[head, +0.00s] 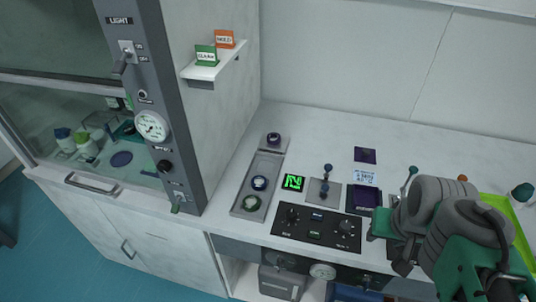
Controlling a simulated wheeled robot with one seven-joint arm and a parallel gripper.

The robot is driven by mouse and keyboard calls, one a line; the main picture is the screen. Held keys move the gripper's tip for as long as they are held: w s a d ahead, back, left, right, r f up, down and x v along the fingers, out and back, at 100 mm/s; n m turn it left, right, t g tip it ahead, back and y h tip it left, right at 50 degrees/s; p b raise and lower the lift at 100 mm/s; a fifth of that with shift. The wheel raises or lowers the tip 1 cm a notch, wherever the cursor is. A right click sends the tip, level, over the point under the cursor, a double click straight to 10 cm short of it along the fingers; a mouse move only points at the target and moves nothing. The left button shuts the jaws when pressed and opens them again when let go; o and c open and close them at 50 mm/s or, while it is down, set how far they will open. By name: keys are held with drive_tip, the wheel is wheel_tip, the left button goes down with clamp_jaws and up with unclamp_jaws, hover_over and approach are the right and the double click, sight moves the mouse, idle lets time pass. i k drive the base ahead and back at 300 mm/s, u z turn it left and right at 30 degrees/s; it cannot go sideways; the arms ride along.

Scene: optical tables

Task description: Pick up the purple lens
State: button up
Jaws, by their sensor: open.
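A grey rail tray (266,165) on the white bench holds three small round pieces in a row. My gripper (387,240) is at the right, over the bench front, well apart from the tray. It is open, partly hidden by my arm, and no object shows in it.
A black knob panel (317,229), a lit green display (293,183), a small post mount (324,190) and a dark purple-topped box (364,198) stand between tray and arm. A fume hood post (150,110) rises at left, with a small shelf (207,70) beyond. The back bench is clear.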

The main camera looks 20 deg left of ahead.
sight(272, 138)
drive_tip(key=k, duration=1.2)
drive_tip(key=u, duration=1.65)
drive_tip(key=i, duration=0.8)
drive_tip(key=z, duration=0.5)
drive_tip(key=i, duration=1)
drive_tip(key=z, duration=0.05)
